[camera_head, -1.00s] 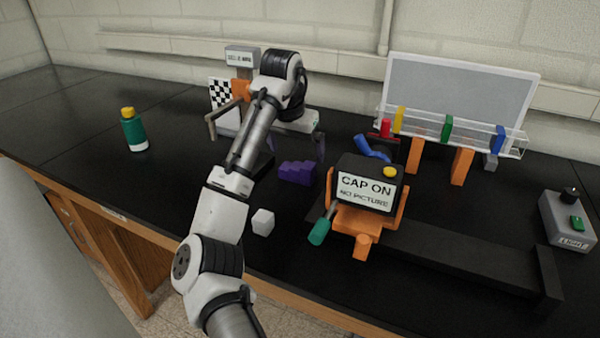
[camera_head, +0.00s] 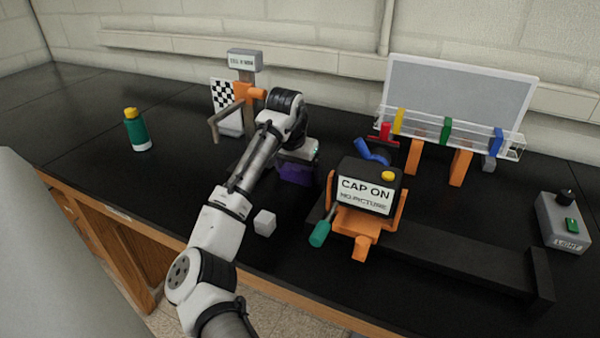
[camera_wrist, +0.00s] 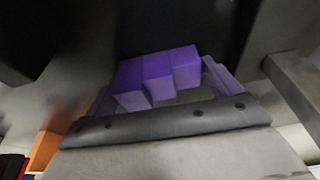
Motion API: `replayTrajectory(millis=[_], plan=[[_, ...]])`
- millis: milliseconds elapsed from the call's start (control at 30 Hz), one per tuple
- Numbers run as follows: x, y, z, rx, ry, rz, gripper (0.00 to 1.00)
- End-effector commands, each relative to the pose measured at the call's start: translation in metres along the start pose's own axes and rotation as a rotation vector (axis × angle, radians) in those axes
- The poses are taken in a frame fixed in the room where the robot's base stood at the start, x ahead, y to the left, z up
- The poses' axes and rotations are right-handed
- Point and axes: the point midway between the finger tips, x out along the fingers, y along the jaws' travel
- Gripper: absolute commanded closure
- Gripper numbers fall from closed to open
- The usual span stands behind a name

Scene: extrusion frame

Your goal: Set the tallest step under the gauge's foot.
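A purple stepped block (camera_head: 297,174) stands on the black bench, mostly covered by my gripper in the head view. In the wrist view its purple steps (camera_wrist: 157,70) show between the two fingers. My gripper (camera_wrist: 165,82) appears open, with a finger to either side of the block; I cannot tell whether either touches it. The gauge (camera_head: 243,60) stands behind and to the left, with a small grey display, an orange clamp and a post. A bent grey-brown arm (camera_head: 228,117) reaches from it and turns down at its end, above the bench.
A white cube (camera_head: 265,222) lies in front of the block. The "CAP ON" camera (camera_head: 366,188) on its orange mount stands close to the right. A green bottle (camera_head: 137,130) is at left. A checkered board (camera_head: 223,95) stands by the gauge. The left bench is mostly clear.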

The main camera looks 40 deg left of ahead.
Motion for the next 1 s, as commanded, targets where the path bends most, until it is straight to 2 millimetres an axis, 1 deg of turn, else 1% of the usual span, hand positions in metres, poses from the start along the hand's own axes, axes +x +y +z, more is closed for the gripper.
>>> replayTrajectory(millis=[33,267,533,667,767,867,1000], plan=[[0.0,0.0,0.0,0.0,0.0,0.0,0.17],[-0.001,0.0,0.0,0.0,0.001,0.0,0.47],[-0.002,0.0,-0.001,0.001,0.002,-0.001,0.47],[-0.01,0.0,-0.004,0.001,0.003,-0.001,0.47],[-0.02,0.0,-0.006,0.0,0.004,-0.001,0.47],[-0.035,0.001,-0.011,0.001,0.004,-0.001,0.47],[-0.061,0.001,-0.018,0.002,0.004,-0.002,0.47]])
